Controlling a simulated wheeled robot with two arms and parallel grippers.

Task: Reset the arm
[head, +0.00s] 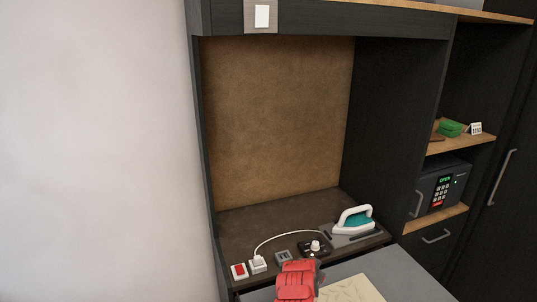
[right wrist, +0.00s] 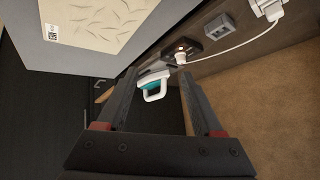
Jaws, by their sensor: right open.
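My right gripper (right wrist: 158,80) is open and empty in the right wrist view, its two dark fingers spread apart with red parts near their bases. Beyond the fingers, the white and teal iron (right wrist: 153,86) shows in the gap, apart from them. In the head view, a red arm part (head: 296,281), which looks like mine, is at the bottom centre in front of the counter; its fingers cannot be made out there. My left gripper is not in view.
The iron (head: 354,220) rests on a grey pad on the dark counter (head: 245,222). A white plug (head: 258,265) with a cord, a red switch (head: 239,271) and sockets (head: 284,257) line its front. A grey surface (head: 400,284) lies lower right. A safe (head: 440,190) stands right.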

